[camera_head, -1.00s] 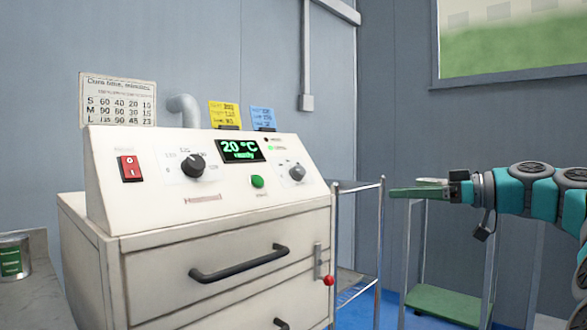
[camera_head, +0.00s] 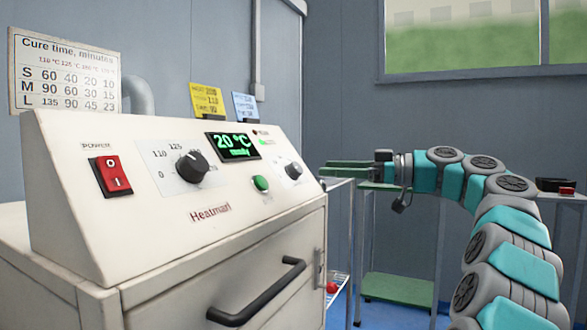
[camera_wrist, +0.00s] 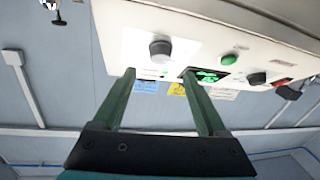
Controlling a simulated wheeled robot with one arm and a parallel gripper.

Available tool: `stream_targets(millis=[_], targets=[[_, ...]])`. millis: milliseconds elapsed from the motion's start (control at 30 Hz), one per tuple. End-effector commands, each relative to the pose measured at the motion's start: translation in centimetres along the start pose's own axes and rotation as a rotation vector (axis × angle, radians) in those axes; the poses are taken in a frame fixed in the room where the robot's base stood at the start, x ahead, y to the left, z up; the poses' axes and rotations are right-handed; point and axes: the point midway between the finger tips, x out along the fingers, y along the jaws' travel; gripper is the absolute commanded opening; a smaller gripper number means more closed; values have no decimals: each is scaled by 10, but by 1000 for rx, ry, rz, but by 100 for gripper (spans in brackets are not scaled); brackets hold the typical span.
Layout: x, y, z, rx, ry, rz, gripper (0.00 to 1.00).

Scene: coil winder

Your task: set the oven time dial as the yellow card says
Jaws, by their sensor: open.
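The cream oven (camera_head: 120,240) has a sloped panel with a small grey dial (camera_head: 293,170) at its right end, which I take as the time dial. Its setting is too small to read. The wrist view also shows this dial (camera_wrist: 160,50), just beyond and between my fingertips. The yellow card (camera_head: 206,100) stands behind the panel's top edge; its print is too blurred to read surely. It also shows in the wrist view (camera_wrist: 177,89). My gripper (camera_head: 328,172) is open with green fingers, right of the panel. It also shows in the wrist view (camera_wrist: 160,72), holding nothing.
The panel also bears a red power switch (camera_head: 111,175), a black temperature dial (camera_head: 192,167), a green "20 °C" display (camera_head: 233,146) and a green button (camera_head: 261,183). A blue card (camera_head: 245,107) stands beside the yellow one. A cure-time chart (camera_head: 65,70) hangs left. A drawer handle (camera_head: 257,293) juts out.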

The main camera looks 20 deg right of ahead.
Motion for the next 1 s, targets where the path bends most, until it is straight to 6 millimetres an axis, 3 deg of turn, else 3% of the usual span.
stream_targets(millis=[400,800,1000], targets=[[58,0,0,2,-1,0,75],[68,0,1,2,0,1,75],[68,0,0,2,-1,1,54]])
